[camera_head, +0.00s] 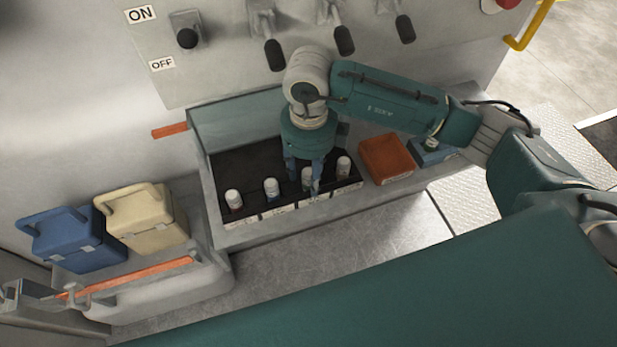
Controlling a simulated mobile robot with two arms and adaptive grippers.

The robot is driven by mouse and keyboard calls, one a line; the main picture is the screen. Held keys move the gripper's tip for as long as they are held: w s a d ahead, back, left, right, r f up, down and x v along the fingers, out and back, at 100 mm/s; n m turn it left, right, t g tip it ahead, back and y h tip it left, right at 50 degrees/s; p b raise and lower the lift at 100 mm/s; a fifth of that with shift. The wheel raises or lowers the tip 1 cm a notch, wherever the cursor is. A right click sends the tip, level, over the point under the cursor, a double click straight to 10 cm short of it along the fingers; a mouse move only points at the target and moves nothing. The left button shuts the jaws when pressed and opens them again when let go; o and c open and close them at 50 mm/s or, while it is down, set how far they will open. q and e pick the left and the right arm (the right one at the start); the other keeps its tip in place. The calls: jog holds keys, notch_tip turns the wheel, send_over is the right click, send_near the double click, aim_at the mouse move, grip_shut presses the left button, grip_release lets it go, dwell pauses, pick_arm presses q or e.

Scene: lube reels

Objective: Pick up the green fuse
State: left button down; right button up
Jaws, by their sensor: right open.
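A row of white-capped fuses stands upright along the front of an open box (225,232). From the left, they are the first fuse (233,199), the second fuse (271,187), the third fuse (307,175) and the rightmost fuse (343,166). My right gripper (304,178) points down into the box with its fingers open around the third fuse, one finger on each side. I cannot tell whether they touch it. No green shows clearly on any fuse; the lower part of the third fuse is partly hidden by the fingers. My left gripper is not in view.
A blue case (65,238) and a cream case (146,220) stand left of the box. A red-orange case (386,158) and a small blue case (432,152) stand right. A panel with black levers (274,55) rises behind. An orange bar (140,274) lies front left.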

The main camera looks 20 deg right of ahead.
grip_shut()
jog(key=shift+r, duration=0.15)
